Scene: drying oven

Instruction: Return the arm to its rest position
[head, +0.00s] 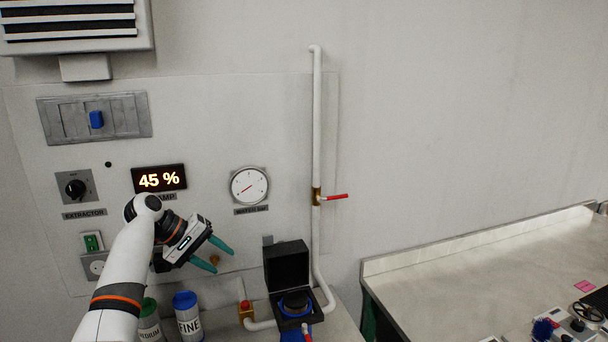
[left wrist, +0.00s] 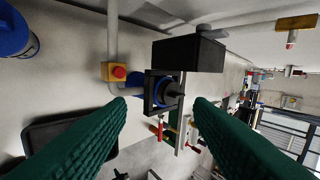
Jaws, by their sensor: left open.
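My left arm (head: 117,265) comes in from the lower left of the head view, raised in front of the wall panel. My left gripper (head: 221,257) is open, with its two teal fingers apart and nothing between them. It points right, above and to the left of an open black box (head: 287,266). In the left wrist view the two green fingers (left wrist: 158,138) are spread wide, and the black box (left wrist: 189,54) shows beyond them. My right gripper is not in view.
A canister with a blue lid (head: 187,318) and one with a green lid (head: 149,322) stand below the gripper. A bench (head: 430,268) stands right.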

